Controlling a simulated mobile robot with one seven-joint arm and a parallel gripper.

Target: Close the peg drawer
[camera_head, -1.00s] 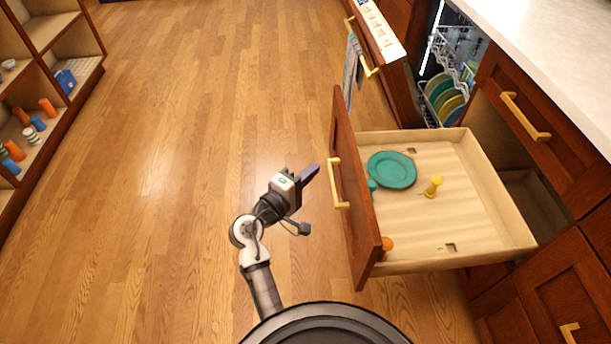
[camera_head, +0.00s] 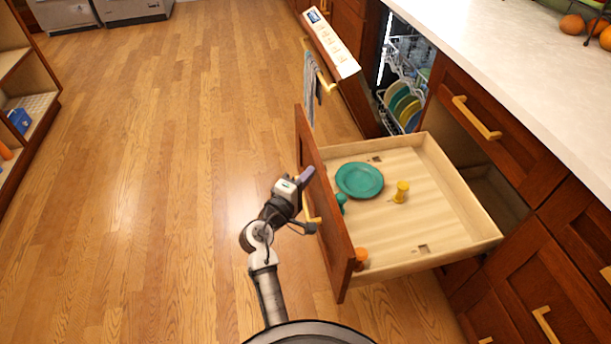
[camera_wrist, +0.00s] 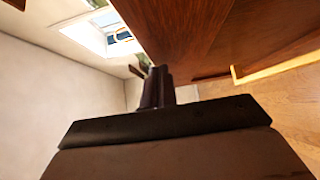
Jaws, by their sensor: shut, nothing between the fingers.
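The peg drawer (camera_head: 440,221) is pulled far out of the cabinet, with a dark red-brown front panel (camera_head: 336,245) and a gold handle (camera_head: 307,207). Inside lie a teal plate (camera_head: 359,180), a yellow peg (camera_head: 401,192), a teal peg (camera_head: 341,201) and an orange peg (camera_head: 361,259). My gripper (camera_head: 306,175) is shut and empty at the outer face of the front panel, near the handle. I cannot tell whether it touches. In the wrist view, the gripper's dark fingers (camera_wrist: 157,87) are close beside the wooden panel (camera_wrist: 200,32).
An open dishwasher (camera_head: 398,95) with plates in its rack stands beyond the drawer, its door (camera_head: 333,45) lowered. A white counter (camera_head: 500,60) runs along the right. A shelf (camera_head: 30,100) stands at the left. The wooden floor (camera_head: 160,180) between is clear.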

